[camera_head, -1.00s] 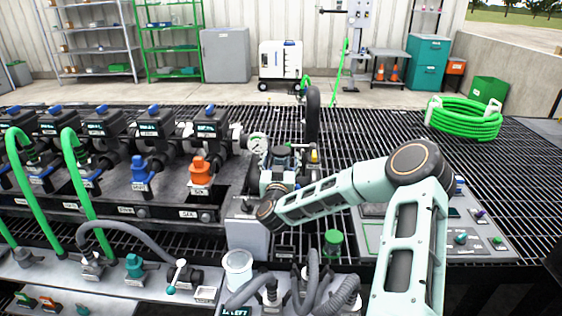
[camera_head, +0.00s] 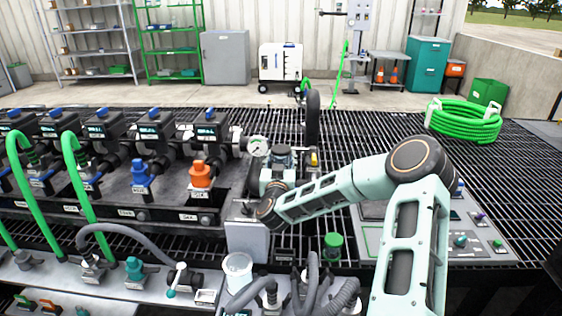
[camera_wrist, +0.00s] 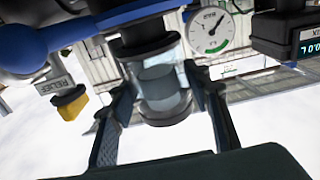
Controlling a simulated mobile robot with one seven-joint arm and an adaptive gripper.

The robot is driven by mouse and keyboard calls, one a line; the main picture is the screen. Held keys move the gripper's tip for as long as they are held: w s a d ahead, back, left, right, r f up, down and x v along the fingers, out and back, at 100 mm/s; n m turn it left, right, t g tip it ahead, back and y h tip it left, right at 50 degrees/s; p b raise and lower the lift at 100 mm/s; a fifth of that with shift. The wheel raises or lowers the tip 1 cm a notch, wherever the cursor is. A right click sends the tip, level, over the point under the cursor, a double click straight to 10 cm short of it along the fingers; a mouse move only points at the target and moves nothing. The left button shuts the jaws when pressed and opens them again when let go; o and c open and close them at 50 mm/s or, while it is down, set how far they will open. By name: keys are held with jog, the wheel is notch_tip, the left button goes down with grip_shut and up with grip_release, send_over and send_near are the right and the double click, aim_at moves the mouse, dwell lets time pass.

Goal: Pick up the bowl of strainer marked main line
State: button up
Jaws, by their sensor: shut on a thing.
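The strainer bowl (camera_wrist: 162,92) is a clear cup with a grey cylinder inside, hanging below a dark collar in the wrist view. My gripper (camera_wrist: 163,88) has one finger on each side of the bowl and is shut on it. The bowl is upright under the collar and appears still attached to the body above. In the head view my gripper is mostly hidden behind my wrist, and the bowl cannot be made out there. Any label reading main line is not legible.
A pressure gauge (camera_wrist: 211,30) hangs close behind the bowl, also in the head view (camera_head: 258,146). A yellow-tipped relief fitting (camera_wrist: 70,104) is at left. A digital display box (camera_wrist: 289,38) is at right.

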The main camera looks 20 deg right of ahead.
jog(key=s+d+r+p, duration=0.2)
jog(key=s+r+p, duration=0.2)
jog(key=s+r, duration=0.7)
jog(key=s, duration=0.3)
jog(key=shift+r, duration=0.2)
